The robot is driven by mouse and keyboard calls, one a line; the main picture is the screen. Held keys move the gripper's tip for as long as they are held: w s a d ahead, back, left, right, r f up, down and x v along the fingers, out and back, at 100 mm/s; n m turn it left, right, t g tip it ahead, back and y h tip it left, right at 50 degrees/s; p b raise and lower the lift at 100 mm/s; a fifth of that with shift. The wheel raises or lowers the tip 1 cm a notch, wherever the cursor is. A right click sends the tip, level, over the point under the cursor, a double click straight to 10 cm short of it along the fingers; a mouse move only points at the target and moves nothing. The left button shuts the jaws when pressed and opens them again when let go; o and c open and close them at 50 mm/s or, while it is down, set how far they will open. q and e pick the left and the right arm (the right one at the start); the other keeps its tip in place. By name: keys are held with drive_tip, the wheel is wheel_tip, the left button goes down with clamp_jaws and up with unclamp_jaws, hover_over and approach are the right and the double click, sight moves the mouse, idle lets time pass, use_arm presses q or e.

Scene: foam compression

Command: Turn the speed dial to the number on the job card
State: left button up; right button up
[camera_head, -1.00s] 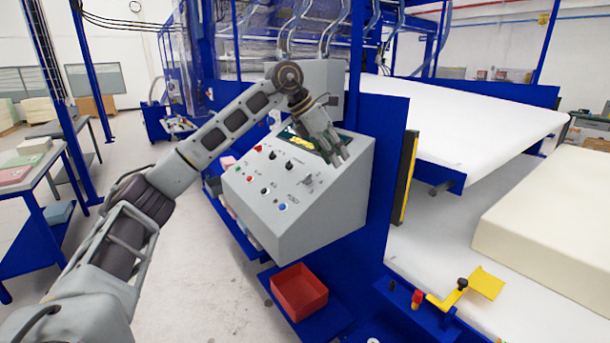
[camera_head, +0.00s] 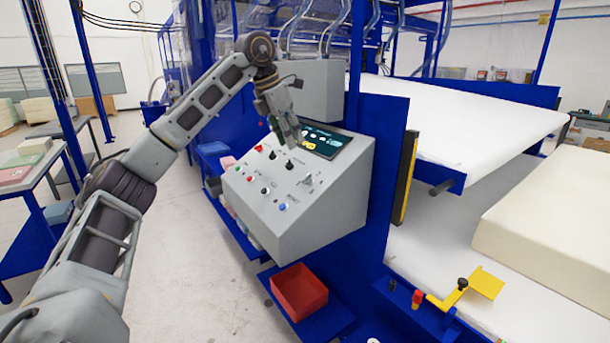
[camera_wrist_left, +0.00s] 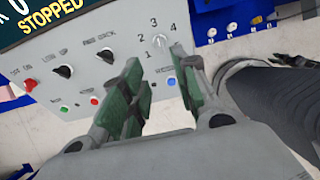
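The speed dial (camera_head: 308,180) is a small grey knob on the sloped face of the grey control panel (camera_head: 330,205). In the left wrist view the dial (camera_wrist_left: 160,41) has the numbers 1 to 4 around it; its pointer setting is too small to read. My left gripper (camera_head: 294,145) is above the panel's upper edge, beside the screen (camera_head: 325,142), up and left of the dial. In the left wrist view its green-padded fingers (camera_wrist_left: 158,58) are apart and empty, with the dial beyond the tips. No readable job card shows. My right gripper is out of view.
Black knobs (camera_wrist_left: 63,71), a red button (camera_wrist_left: 30,84) and a blue button (camera_head: 283,207) share the panel. The screen reads STOPPED. A red bin (camera_head: 299,292) stands below. A blue machine frame (camera_head: 385,140) rises right of the panel.

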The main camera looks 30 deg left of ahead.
sight(306, 176)
use_arm(q)
drive_tip(key=shift+b+x, duration=0.3)
drive_tip(key=shift+x, duration=6.45)
clamp_jaws()
